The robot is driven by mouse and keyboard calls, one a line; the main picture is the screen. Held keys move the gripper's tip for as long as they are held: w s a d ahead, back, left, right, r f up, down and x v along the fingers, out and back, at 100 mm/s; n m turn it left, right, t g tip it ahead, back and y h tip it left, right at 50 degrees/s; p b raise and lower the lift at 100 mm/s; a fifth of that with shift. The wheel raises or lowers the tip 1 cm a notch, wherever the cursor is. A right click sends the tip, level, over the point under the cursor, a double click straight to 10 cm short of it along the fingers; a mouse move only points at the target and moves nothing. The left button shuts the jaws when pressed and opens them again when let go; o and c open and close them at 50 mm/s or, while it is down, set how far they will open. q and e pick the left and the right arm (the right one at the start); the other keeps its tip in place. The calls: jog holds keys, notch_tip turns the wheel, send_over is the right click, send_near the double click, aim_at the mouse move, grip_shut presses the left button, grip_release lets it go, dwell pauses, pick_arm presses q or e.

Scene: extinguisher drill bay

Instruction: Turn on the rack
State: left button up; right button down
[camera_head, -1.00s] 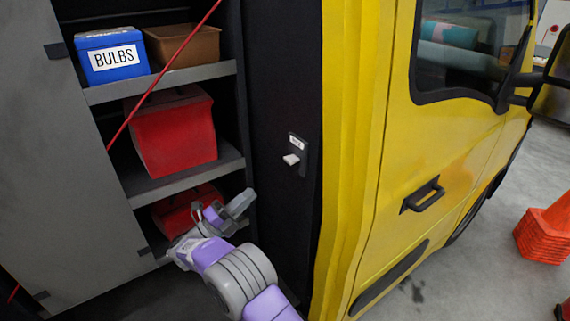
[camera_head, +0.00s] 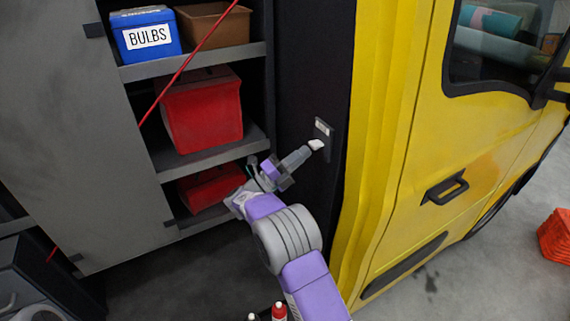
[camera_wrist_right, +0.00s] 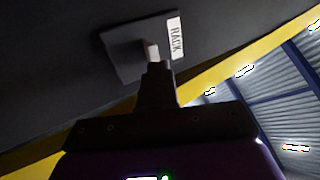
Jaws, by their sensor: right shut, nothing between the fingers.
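The rack switch is a small dark plate (camera_head: 323,128) with a white lever (camera_head: 316,144) on the dark panel between the shelves and the yellow cab. In the right wrist view its label (camera_wrist_right: 174,38) reads RACK, and the white lever (camera_wrist_right: 152,50) sticks out of the plate (camera_wrist_right: 126,53). My right gripper (camera_head: 303,154) is shut and empty, its tips right at the lever. In the wrist view the gripper (camera_wrist_right: 156,70) overlaps the lever's lower end; whether they touch I cannot tell. My left gripper is not in view.
Shelves to the left hold a blue BULBS box (camera_head: 146,36), a brown bin (camera_head: 215,25) and red containers (camera_head: 203,112). A red cord runs diagonally before them. The yellow cab door (camera_head: 455,130) stands right; orange cones (camera_head: 555,236) sit on the floor.

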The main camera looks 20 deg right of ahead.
jog(key=x, duration=0.3)
jog(key=shift+d+p, duration=0.1)
jog(key=shift+p, duration=0.2)
jog(key=shift+d+r+y+b, duration=0.2)
jog(key=shift+y+b, duration=0.2)
jog(key=shift+a, duration=0.1)
jog(key=b, duration=0.4)
send_near(318, 141)
jog(key=s+a, duration=0.1)
jog(key=a, duration=0.6)
jog(key=shift+r, duration=0.5)
